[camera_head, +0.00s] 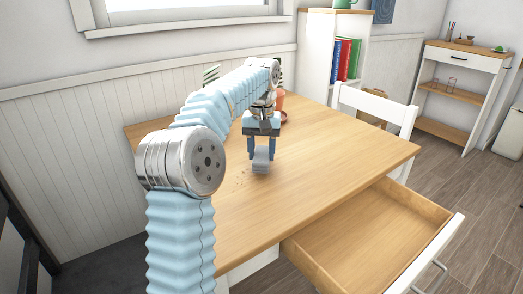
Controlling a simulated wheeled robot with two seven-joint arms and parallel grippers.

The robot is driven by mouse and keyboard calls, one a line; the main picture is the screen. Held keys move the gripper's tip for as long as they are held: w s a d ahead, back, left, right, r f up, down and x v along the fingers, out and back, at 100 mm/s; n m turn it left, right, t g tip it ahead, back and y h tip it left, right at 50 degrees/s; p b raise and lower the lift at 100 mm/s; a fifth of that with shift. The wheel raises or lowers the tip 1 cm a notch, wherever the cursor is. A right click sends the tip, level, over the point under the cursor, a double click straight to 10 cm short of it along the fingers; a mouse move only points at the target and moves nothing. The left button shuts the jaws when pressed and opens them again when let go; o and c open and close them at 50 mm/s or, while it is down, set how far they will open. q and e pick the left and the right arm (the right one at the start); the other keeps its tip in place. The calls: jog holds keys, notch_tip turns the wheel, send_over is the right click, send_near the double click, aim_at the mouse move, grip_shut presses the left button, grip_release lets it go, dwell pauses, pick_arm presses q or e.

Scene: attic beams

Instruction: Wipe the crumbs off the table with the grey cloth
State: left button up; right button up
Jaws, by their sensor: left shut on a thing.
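The wooden table (340,160) stands in front of me with a light brown top. My left gripper (262,146) points down over the table's left-middle part. It is shut on the grey cloth (261,162), a small grey piece at or just above the tabletop; I cannot tell if it touches. A few tiny crumbs (241,184) lie on the wood just left of and nearer than the cloth. My left arm hides part of the table's left side. My right gripper is not in view.
An open, empty drawer (365,240) sticks out at the table's front right. A terracotta pot (280,99) and a plant stand behind my arm at the back. A white chair (375,105) is at the far side. The table's right part is clear.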

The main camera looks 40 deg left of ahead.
pick_arm(q)
jog(key=shift+f+b, duration=0.6)
jog(key=shift+f, duration=0.4)
